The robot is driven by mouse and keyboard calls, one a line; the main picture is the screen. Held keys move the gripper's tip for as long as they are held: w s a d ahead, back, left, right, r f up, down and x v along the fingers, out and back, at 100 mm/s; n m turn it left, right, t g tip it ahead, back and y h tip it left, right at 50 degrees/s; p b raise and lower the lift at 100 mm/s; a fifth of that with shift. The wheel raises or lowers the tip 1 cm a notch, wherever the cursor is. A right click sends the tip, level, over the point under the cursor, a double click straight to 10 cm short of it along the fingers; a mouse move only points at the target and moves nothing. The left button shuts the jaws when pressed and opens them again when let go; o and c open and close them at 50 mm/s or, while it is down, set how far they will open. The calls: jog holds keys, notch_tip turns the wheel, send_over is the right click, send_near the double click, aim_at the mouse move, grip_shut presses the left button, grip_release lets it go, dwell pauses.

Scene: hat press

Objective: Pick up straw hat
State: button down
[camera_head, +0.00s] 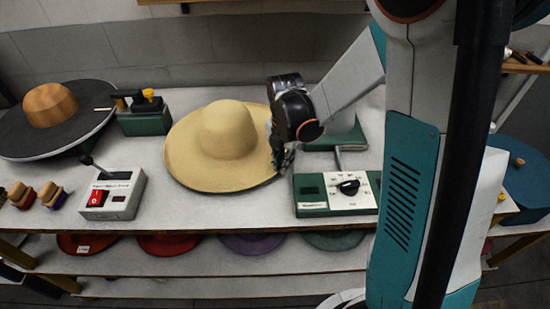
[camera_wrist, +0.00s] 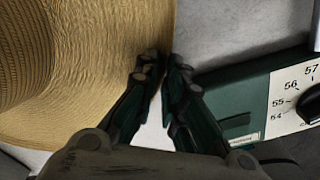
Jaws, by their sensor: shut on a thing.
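The straw hat (camera_head: 225,145) is pale yellow, with a round crown and a wide brim. It sits crown up over the middle of the white workbench. My gripper (camera_head: 281,158) is at the right edge of its brim. In the wrist view the hat (camera_wrist: 85,75) fills the left side, and the fingertips of my gripper (camera_wrist: 163,72) are close together at the brim's edge, shut on it. I cannot tell whether the brim is lifted off the bench.
A green and white dial box (camera_head: 335,193) stands just right of the hat, with a green base behind it. A white switch box (camera_head: 112,193) and a dark green device (camera_head: 143,115) stand left. A wooden block on a dark disc (camera_head: 50,105) is far left. Several coloured hats lie on the shelf below.

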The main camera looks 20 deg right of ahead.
notch_tip(320, 180, up, 19)
jog(key=p, duration=0.6)
jog(key=c, duration=2.2)
grip_release()
jog(key=shift+c, duration=0.2)
grip_shut()
